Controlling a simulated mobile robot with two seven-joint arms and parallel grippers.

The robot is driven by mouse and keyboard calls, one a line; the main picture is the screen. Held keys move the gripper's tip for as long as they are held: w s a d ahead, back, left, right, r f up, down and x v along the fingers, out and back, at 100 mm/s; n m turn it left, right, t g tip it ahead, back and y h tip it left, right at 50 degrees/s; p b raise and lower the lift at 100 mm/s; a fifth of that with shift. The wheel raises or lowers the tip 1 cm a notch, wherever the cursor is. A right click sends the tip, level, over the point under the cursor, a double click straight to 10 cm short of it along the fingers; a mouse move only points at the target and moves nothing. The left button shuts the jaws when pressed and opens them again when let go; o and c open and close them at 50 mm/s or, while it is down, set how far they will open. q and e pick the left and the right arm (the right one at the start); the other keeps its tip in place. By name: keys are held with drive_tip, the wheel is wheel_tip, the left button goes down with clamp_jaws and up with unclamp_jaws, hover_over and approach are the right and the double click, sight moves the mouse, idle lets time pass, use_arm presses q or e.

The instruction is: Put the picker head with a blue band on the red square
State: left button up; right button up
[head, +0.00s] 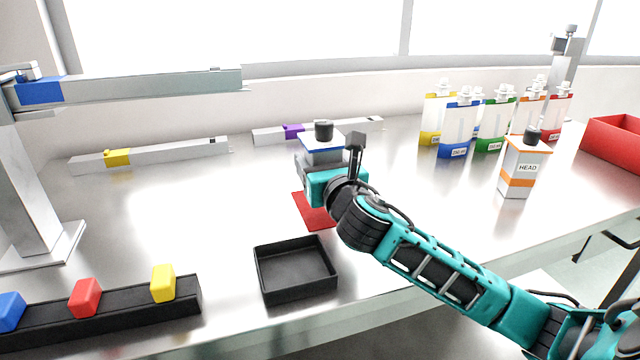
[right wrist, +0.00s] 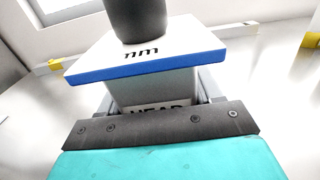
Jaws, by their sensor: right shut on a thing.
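The picker head with a blue band (head: 323,143) is a whitish block with a black knob on top. It also fills the middle of the right wrist view (right wrist: 150,62), where its blue edge and part of the word HEAD show. My right gripper (head: 322,165) is shut on it and holds it upright. The red square (head: 314,212) lies flat on the table, in front of and below the gripper, partly covered by my arm. Whether the head's underside touches the table is hidden. My left gripper is not in view.
A head with an orange band (head: 517,182) stands to the right. Several coloured bottles (head: 490,125) and a red bin (head: 615,142) are behind it. A black tray (head: 296,270) lies in front, and a black rail with coloured blocks (head: 110,308) is at front left. The left-centre table is clear.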

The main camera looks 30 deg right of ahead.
wheel_tip(320, 180, down, 3)
drive_tip(key=shift+f+b, duration=0.1)
drive_tip(key=shift+b, duration=0.4)
drive_tip(key=shift+f, duration=0.25)
drive_tip(key=shift+r, duration=0.1)
drive_tip(key=o, duration=1.4)
drive_tip(key=shift+f, duration=0.2)
drive_tip(key=shift+c, duration=0.2)
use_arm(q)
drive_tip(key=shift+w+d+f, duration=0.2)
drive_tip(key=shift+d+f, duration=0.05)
